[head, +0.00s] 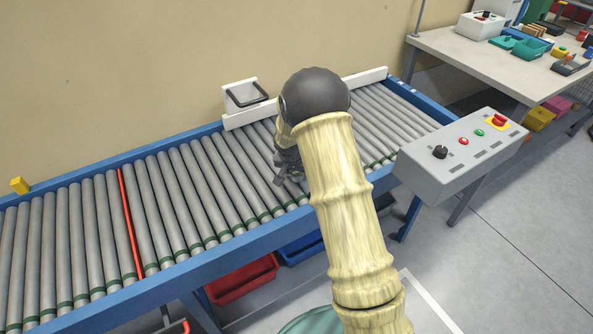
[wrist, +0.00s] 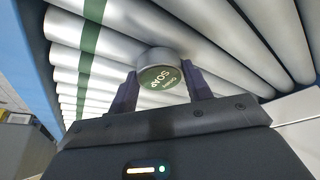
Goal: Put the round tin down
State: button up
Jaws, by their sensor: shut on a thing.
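The round tin (wrist: 158,77) shows in the wrist view, with a grey metal side and a dark green end lettered "SOAP". My gripper (wrist: 161,88) is shut on it, one dark finger on each side. The silver rollers of the conveyor (wrist: 235,45) lie right behind the tin; I cannot tell whether it touches them. In the head view my gripper (head: 284,170) is low over the conveyor rollers (head: 185,195), right of the middle, partly behind my arm. The tin cannot be made out there.
A red line (head: 130,220) crosses the rollers at left. A white rail (head: 240,120) and a bracket with a black frame (head: 246,95) stand at the back edge. A grey control box (head: 460,155) is at the right. The rollers left of my gripper are clear.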

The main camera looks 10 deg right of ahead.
jog(key=o, duration=1)
jog(key=v, duration=1.2)
jog(key=shift+p, duration=0.35)
jog(key=shift+s+r, duration=0.1)
jog(key=s+r+n, duration=0.1)
jog(key=s, duration=0.7)
jog(key=s+d+r+n+g+y, duration=0.1)
jog(key=s+n, duration=0.1)
jog(key=s, duration=0.6)
jog(key=s+d+r+n+y, duration=0.1)
jog(key=s+n, duration=0.1)
jog(key=s, duration=0.7)
